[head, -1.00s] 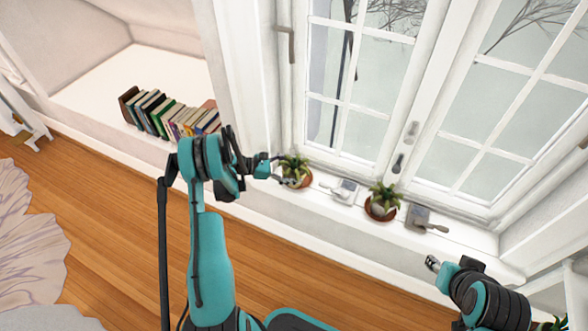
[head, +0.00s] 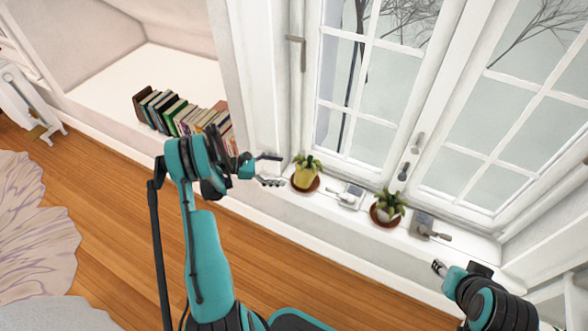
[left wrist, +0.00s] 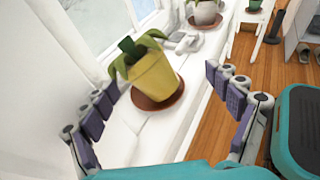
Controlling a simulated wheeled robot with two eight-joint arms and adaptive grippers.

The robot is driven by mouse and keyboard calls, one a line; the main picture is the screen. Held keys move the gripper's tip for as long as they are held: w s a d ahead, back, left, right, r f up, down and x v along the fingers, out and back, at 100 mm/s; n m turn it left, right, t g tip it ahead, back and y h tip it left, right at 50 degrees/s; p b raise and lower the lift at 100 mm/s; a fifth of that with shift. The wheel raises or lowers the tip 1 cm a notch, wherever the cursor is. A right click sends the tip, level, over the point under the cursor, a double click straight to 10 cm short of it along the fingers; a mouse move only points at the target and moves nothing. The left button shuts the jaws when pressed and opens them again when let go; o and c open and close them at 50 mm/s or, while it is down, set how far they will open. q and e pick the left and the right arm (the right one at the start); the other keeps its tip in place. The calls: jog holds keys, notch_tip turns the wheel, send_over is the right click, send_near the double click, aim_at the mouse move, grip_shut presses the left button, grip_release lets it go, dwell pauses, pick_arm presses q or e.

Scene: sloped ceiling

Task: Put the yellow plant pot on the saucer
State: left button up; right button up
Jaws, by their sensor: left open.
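The yellow plant pot (head: 305,177) holds a green plant and stands upright on the brown saucer (head: 314,187) on the windowsill. In the left wrist view, the pot (left wrist: 152,78) appears within the rim of the saucer (left wrist: 176,98), with more saucer showing on its right. My left gripper (head: 279,170) is open and empty, just left of the pot and apart from it. In the left wrist view, its spread fingers (left wrist: 168,98) frame the pot with a gap. My right gripper (head: 438,267) is at the lower right, away from the pot; its jaw state is unclear.
A white pot with a plant (head: 385,208) stands on another brown saucer farther right on the sill. A small light object (head: 349,196) lies between the pots, and a grey one (head: 428,227) lies beyond. Books (head: 180,117) stand left. The window rises behind the sill.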

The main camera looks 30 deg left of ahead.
pick_arm(q)
jog(key=shift+p+v, duration=0.3)
jog(key=shift+v, duration=1.3)
